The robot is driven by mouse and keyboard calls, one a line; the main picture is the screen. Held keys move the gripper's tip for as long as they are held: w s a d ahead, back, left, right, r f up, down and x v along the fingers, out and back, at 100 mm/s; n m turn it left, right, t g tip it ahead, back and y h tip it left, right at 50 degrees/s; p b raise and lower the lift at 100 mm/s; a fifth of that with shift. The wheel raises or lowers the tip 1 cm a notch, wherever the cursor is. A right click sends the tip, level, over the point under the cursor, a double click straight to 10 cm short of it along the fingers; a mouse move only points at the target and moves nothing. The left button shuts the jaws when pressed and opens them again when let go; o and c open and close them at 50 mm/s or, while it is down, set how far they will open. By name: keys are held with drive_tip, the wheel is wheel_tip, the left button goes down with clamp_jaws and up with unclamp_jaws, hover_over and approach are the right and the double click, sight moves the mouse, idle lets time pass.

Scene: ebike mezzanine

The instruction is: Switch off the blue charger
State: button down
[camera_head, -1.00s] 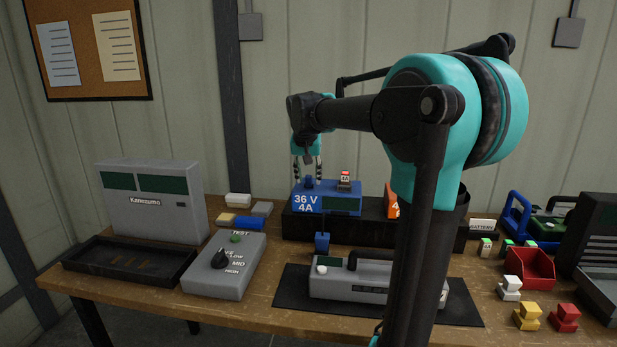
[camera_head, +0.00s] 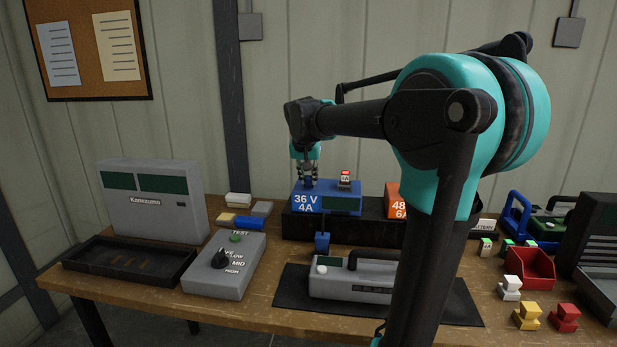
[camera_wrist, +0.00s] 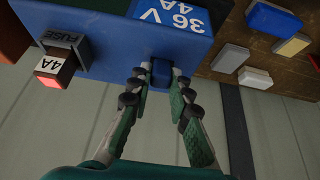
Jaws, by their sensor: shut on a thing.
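The blue charger (camera_head: 340,204), marked "36 V 4A", stands on a black shelf at the back of the bench. It also fills the top of the wrist view (camera_wrist: 115,45). A small blue knob (camera_wrist: 161,72) sits on its top at the left end. My gripper (camera_head: 308,180) is above that end, pointing down, with its fingers shut on the blue knob. In the wrist view the two fingertips (camera_wrist: 160,80) lie on either side of the knob. A fuse block (camera_head: 345,181) with a red top, marked "4A", sits on the charger's right part.
An orange charger (camera_head: 394,203) stands right of the blue one, partly hidden by my arm. A grey selector box (camera_head: 223,268), a grey unit (camera_head: 340,278) on a dark mat and a black tray (camera_head: 125,268) are in front. Several coloured blocks and a red bin (camera_head: 530,272) lie right.

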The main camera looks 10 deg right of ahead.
drive_tip(key=c, duration=1.4)
unclamp_jaws()
drive_tip(key=v, duration=1.2)
drive_tip(key=shift+s, duration=0.15)
